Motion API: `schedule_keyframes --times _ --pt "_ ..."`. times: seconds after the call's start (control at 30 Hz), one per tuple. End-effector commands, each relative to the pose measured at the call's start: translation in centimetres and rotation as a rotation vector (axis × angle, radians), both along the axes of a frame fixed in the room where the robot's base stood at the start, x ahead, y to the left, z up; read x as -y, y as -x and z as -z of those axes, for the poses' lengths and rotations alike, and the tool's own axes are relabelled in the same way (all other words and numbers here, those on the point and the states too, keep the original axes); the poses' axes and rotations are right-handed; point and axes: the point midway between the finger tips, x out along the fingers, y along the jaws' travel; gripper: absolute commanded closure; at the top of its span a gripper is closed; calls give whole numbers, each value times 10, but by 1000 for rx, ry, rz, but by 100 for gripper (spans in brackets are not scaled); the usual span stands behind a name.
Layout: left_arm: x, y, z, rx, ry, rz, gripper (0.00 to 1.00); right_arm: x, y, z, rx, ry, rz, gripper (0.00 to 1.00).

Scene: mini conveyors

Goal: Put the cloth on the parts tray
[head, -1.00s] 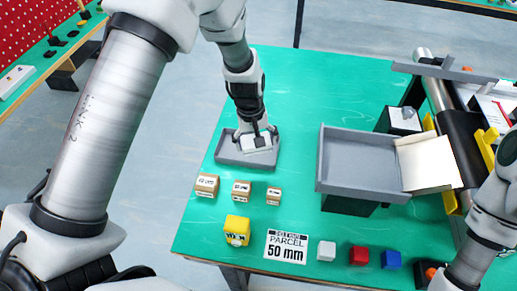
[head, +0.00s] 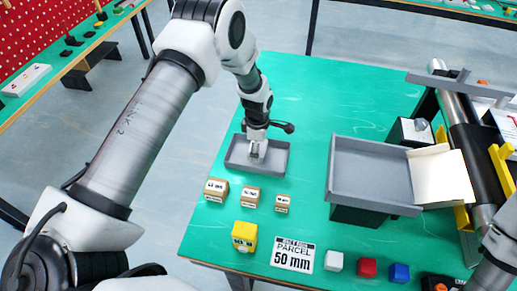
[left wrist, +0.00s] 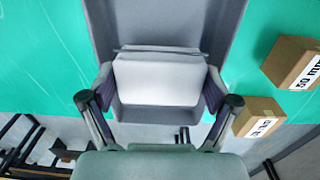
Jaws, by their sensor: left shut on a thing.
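The cloth (left wrist: 160,80) is a pale grey-white piece between the fingers of my left gripper (left wrist: 160,102) in the left wrist view. In the head view my left gripper (head: 257,152) points down over the small grey tray (head: 250,171), inside its outline. The left gripper is shut on the cloth. The tray's grey walls (left wrist: 100,30) surround the cloth in the left wrist view. I cannot tell whether the cloth touches the tray floor. My right arm shows at the right edge, but its gripper is out of view.
Small cartons (head: 250,196) stand just in front of the tray. A yellow block (head: 244,236), a parcel sign (head: 293,255) and white, red and blue cubes (head: 367,267) line the front. A larger raised grey tray (head: 375,203) and conveyor (head: 462,130) stand right. Green table behind is clear.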

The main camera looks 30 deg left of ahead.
Motion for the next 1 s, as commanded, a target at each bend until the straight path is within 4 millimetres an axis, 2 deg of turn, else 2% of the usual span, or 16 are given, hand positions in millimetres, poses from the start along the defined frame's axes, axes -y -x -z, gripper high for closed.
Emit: schedule_keyframes --times 0.13,0.43,0.47,0.5,0.83,1.0 --pt "0 0 16 0 0 1 68 0 0 -5 0 0 0 100" --pt "0 0 21 1 0 2 68 0 0 -1 0 0 0 100" --pt "0 0 20 1 0 2 9 0 0 -1 0 0 0 100" --pt "0 0 20 1 0 2 2 0 0 -2 0 0 0 100" --pt "0 0 17 1 0 2 2 0 0 -3 0 0 0 100" --pt "0 -1 0 5 1 1 2 0 0 3 0 0 0 100"
